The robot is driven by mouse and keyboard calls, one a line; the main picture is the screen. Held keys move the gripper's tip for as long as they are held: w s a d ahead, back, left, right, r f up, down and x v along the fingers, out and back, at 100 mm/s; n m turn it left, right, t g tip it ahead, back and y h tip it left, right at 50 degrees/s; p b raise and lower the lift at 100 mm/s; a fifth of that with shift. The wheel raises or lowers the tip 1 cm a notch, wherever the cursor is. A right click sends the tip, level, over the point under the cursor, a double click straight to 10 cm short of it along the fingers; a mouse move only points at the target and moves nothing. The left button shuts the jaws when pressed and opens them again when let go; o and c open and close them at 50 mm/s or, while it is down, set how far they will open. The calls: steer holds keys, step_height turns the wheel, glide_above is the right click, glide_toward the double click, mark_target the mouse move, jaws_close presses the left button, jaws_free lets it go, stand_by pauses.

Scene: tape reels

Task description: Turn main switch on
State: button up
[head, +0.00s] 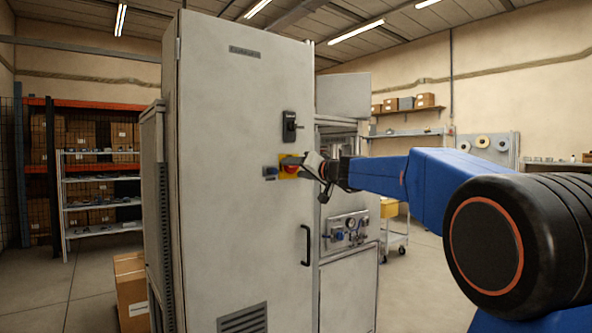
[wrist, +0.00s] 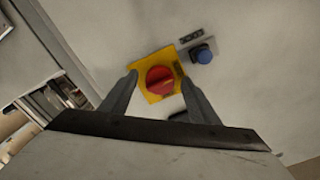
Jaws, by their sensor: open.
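The main switch is a red rotary knob (wrist: 160,79) on a yellow square plate (wrist: 146,69), on the front of a tall grey cabinet (head: 235,120). In the wrist view the knob sits between the two fingertips of my gripper (wrist: 163,78). The fingers are open, one on each side of the knob; whether they touch it I cannot tell. In the head view my gripper (head: 292,160) is at the switch and partly covers the red knob and yellow plate (head: 283,174). The knob's exact angle is hard to read.
A blue button (wrist: 202,54) on a small grey plate is beside the switch. A black latch (head: 290,126) is above the switch, and a black door handle (head: 307,245) is below right. A panel with gauges (head: 347,231) is at the right. Cartons (head: 131,290) stand at the left.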

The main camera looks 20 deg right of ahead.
steer(key=c, duration=1)
steer(key=shift+c, duration=0.2)
